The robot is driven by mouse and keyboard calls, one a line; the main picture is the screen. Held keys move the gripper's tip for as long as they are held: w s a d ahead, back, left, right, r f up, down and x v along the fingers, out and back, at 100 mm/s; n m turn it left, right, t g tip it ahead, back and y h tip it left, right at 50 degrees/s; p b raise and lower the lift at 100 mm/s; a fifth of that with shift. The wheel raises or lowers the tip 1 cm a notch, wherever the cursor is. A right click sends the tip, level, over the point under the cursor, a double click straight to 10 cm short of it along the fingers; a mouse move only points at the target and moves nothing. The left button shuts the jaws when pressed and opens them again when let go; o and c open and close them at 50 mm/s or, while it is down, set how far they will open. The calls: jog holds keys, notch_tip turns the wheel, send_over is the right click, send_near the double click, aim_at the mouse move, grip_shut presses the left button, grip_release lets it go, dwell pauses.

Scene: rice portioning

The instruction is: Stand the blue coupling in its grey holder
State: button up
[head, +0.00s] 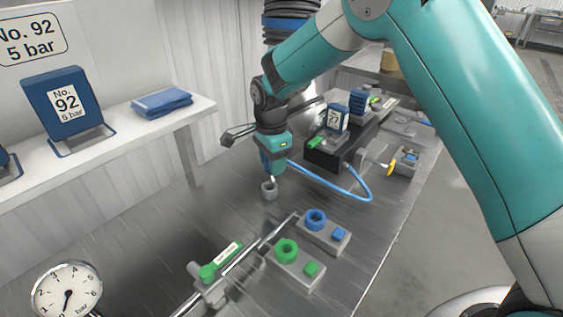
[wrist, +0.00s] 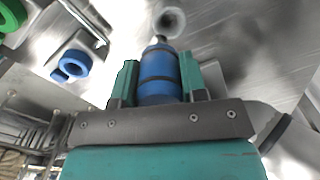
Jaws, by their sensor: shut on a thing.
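My gripper (head: 272,162) is shut on the blue coupling (wrist: 158,76), which sits between the teal fingers in the wrist view. The coupling points downward, with its narrow metal tip toward the grey holder. The grey holder (head: 269,189) is a small round cup on the metal bench, right below my gripper in the head view. In the wrist view the holder (wrist: 171,19) shows as a ring with a dark opening just beyond the tip. The tip looks close above the opening; I cannot tell whether it touches or has entered. In the head view my fingers mostly hide the coupling.
A blue hose (head: 333,192) loops over the bench right of my gripper. Grey blocks with a blue ring (head: 315,219) and a green ring (head: 286,251) stand nearer. A green-handled valve (head: 221,262) and a gauge (head: 67,292) are at the front left. Bench left of the holder is clear.

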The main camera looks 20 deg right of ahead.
jog(key=shift+w+a, duration=0.35)
jog(key=shift+w, duration=0.25)
jog(key=shift+f, duration=0.1)
jog(key=shift+f+b, duration=0.45)
jog(key=shift+f, duration=0.9)
dwell(0.6)
jog(key=shift+f, duration=0.35)
jog(key=shift+f+b, duration=0.55)
jog(key=shift+f, duration=0.55)
dwell(0.8)
jog(key=o, duration=1.6)
jog(key=shift+c, duration=0.2)
jog(key=shift+r, duration=0.1)
